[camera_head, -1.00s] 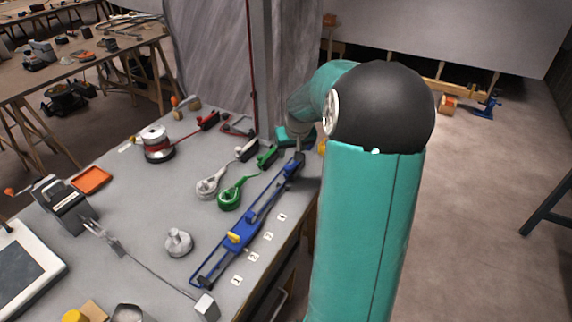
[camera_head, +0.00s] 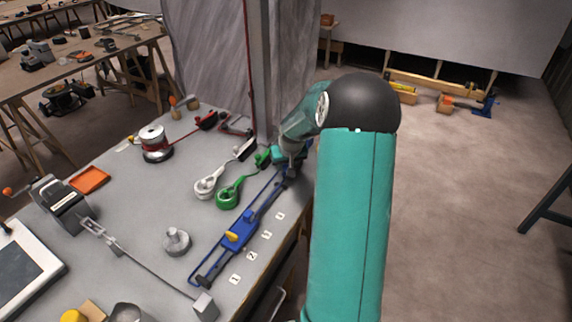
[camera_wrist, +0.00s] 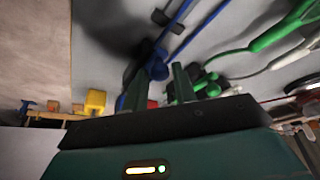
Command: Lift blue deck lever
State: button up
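A long blue deck fitting (camera_head: 228,247) with rails lies along the table's right edge. It carries a yellow lever (camera_head: 232,237) and a small upright blue part (camera_head: 249,215); I cannot tell for sure which part is the deck lever. My gripper (camera_head: 291,165) points down at the fitting's far end. In the wrist view my gripper (camera_wrist: 160,78) has its two fingers apart, with a blue rounded part (camera_wrist: 159,62) just beyond the gap. I cannot tell whether they touch it. The fitting's far end is partly hidden by my gripper.
A green looped fitting (camera_head: 228,198) and a white one (camera_head: 206,186) lie just left of the blue one. A grey post (camera_head: 263,75) stands behind my gripper. Numbered white labels (camera_head: 252,256) line the table's right edge. Open floor (camera_head: 450,190) lies to the right.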

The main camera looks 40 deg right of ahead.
grip_shut()
